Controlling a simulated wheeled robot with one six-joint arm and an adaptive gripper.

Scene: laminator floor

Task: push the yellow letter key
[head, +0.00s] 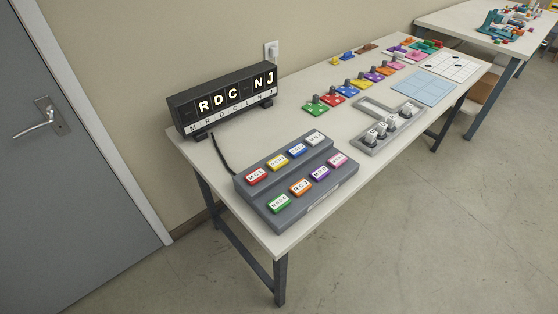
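The yellow letter key (277,162) sits in the upper row of a grey two-step key box (259,200), near the table's near end. It stands between the red key (256,176) on its left and the blue key (297,149) on its right. The yellow key carries a pale label with small letters that I cannot read surely. Nothing covers it. My gripper is not in this view.
White key (315,138) ends the upper row; green (279,203), orange (300,187), purple (320,173) and pink keys (337,160) fill the lower. A lit black letter display (225,99) stands behind. A grey tray (366,139) lies to the right.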

